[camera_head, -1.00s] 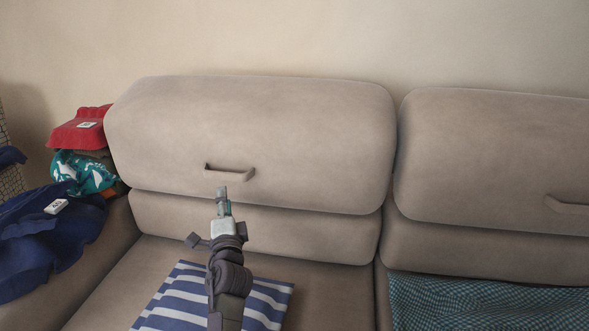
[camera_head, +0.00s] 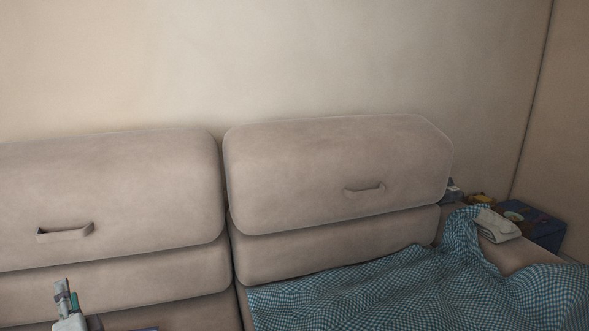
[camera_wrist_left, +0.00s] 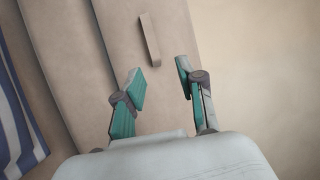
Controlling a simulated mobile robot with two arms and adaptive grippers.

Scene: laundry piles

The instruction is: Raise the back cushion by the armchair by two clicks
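Two beige back cushions stand side by side on the sofa: the left back cushion (camera_head: 120,195) and the right back cushion (camera_head: 335,170). Each has a strap-like handle on its front: the left handle (camera_head: 65,231) and the right handle (camera_head: 365,189). My left gripper (camera_head: 62,290) is at the lower left of the head view, below the left handle and apart from it. In the left wrist view its teal fingertips (camera_wrist_left: 160,78) are spread with nothing between them, and the handle (camera_wrist_left: 150,40) lies beyond them. My right gripper is not in view.
A teal checked blanket (camera_head: 400,290) covers the right seat and part of the right armrest. A folded light cloth (camera_head: 495,226) lies on that armrest. A blue box (camera_head: 540,228) stands beyond it near the wall. A blue-striped cloth (camera_wrist_left: 18,120) shows in the left wrist view.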

